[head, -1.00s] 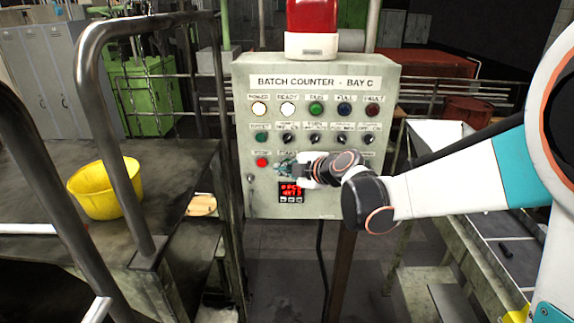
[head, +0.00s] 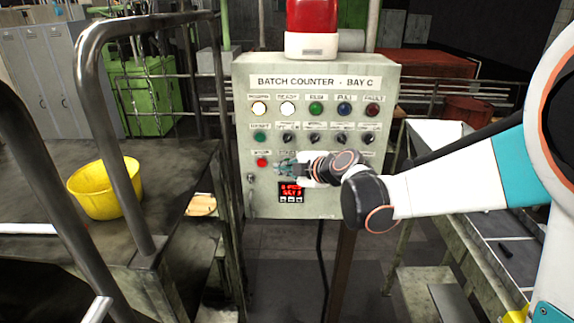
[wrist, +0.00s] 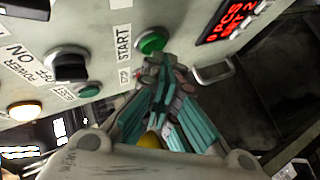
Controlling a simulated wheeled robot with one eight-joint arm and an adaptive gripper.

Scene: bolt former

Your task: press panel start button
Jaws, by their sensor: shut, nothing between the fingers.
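The batch counter panel (head: 325,150) is a pale grey-green box facing me in the head view. Its green start button (wrist: 151,42), beside the START label (wrist: 124,43), shows in the wrist view; in the head view my gripper hides it. My gripper (wrist: 158,62) is shut and empty, with its fingertips right at the lower edge of the button. I cannot tell whether they touch it. In the head view my gripper (head: 281,168) is in front of the panel, just right of the red stop button (head: 262,162).
A red digital display (head: 291,190) sits just below my gripper, and it also shows in the wrist view (wrist: 228,22). Black selector knobs (head: 315,139) and indicator lights are above. A metal railing (head: 110,120) and a yellow bowl (head: 104,190) stand at the left.

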